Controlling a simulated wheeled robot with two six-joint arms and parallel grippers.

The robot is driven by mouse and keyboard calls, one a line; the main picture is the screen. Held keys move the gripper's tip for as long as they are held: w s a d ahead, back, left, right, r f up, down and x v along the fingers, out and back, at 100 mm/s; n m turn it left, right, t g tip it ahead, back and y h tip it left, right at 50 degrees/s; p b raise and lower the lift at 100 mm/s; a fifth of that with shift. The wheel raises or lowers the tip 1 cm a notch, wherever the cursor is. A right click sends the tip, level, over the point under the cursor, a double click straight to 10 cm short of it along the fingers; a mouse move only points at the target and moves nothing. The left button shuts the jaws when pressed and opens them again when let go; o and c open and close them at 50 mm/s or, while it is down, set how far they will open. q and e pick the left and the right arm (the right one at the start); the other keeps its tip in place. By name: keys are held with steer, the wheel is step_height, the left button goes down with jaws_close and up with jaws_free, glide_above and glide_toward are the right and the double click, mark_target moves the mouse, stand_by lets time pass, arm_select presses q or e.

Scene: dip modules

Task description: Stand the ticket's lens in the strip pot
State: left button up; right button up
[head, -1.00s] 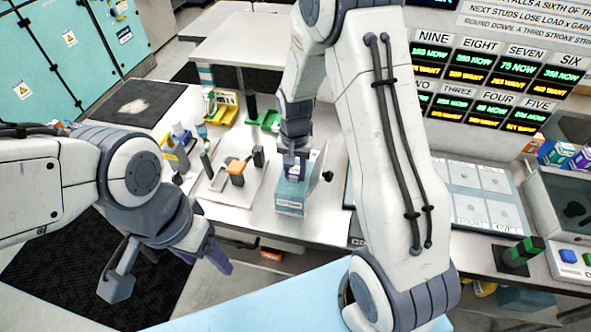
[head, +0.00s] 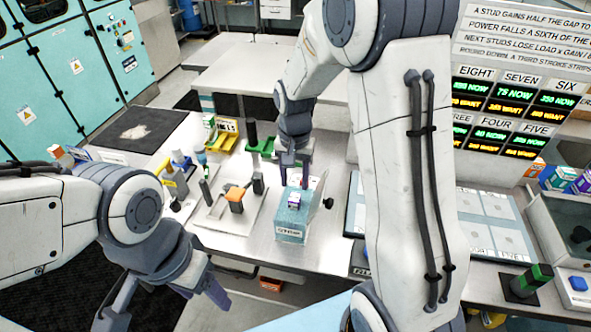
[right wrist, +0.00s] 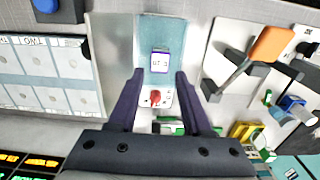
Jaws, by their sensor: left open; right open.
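A teal open box (head: 291,222) with a white front label, too small to read surely, stands on the bench in the head view; it also shows in the right wrist view (right wrist: 160,28). A small purple-and-white labelled piece (head: 295,201) sits at its top opening; the right wrist view also shows it (right wrist: 160,62). I cannot tell whether either is the strip pot or the ticket's lens. My right gripper (head: 294,169) is open and empty above the piece, its fingers (right wrist: 155,86) apart from it. My left gripper (head: 163,303) is open and empty at lower left.
A pale plate with an orange-topped block (head: 235,196) lies left of the box. A green fixture (head: 262,147) and yellow trays (head: 224,139) stand behind. A panel of pale cells (head: 490,220) lies to the right. A red knob (right wrist: 155,97) shows in the wrist view.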

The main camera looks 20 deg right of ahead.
steer(key=s+a+r+n, duration=0.6)
steer(key=s+a+r, duration=0.1)
steer(key=s+a, duration=0.3)
steer(key=s+a+n+y, duration=0.1)
steer(key=s+a+n, duration=0.3)
steer(key=s+n, duration=0.4)
steer(key=s, duration=0.5)
steer(key=shift+s, duration=0.4)
step_height(320, 180, down, 3)
steer(key=b, duration=0.3)
steer(key=shift+f+b, duration=0.2)
steer(key=shift+b, duration=0.2)
